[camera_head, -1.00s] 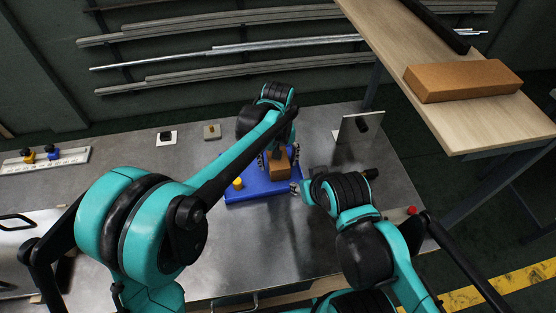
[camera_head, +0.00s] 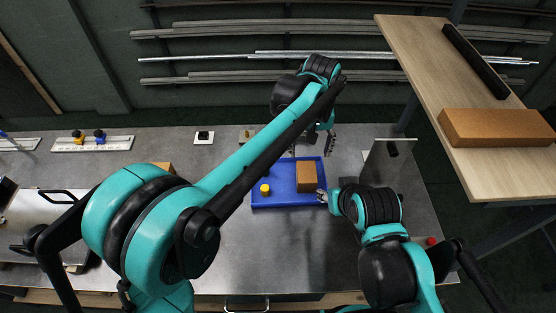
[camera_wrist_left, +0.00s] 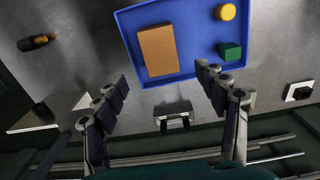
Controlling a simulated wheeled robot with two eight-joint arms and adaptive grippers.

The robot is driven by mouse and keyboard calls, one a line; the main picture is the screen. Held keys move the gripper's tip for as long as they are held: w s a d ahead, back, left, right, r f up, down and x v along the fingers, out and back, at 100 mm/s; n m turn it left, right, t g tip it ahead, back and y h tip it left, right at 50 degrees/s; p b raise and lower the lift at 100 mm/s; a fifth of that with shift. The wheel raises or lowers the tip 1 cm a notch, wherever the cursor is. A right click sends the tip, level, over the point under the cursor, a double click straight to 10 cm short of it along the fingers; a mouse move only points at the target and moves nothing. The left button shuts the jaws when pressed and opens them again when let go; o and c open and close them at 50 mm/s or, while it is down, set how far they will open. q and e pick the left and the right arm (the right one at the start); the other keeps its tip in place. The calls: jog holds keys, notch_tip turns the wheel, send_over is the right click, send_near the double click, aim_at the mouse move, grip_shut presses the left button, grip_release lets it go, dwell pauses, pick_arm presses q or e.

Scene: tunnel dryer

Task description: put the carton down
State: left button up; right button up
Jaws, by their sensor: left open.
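The brown carton (camera_head: 306,176) rests in the right part of the blue tray (camera_head: 275,201) on the metal bench. It also shows in the left wrist view (camera_wrist_left: 158,50), lying inside the tray. My left gripper (camera_head: 313,145) is open, behind and above the carton, apart from it. In the left wrist view its two spread fingers (camera_wrist_left: 163,82) have nothing between them. My right gripper (camera_head: 322,197) is at the tray's right edge, close to the carton; its jaws are too small to read.
A yellow cylinder (camera_head: 265,189) and a green block (camera_wrist_left: 230,51) share the tray. An upright metal plate (camera_head: 388,168) stands to its right. A larger brown box (camera_head: 495,127) lies on a wooden shelf at the right.

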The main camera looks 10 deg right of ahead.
pick_arm(q)
jog(key=s+a+r+t+h, duration=0.1)
jog(key=s+a+r+t, duration=0.1)
jog(key=a, duration=0.8)
jog(key=s+a+r+t, duration=0.1)
jog(key=s+a+r, duration=0.15)
jog(key=a, duration=0.75)
jog(key=s+a+f+t+y, duration=0.1)
jog(key=s+a+f+t, duration=0.3)
jog(key=s+a, duration=0.5)
jog(key=a+f, duration=0.2)
jog(key=a, duration=0.1)
jog(key=shift+n, duration=0.4)
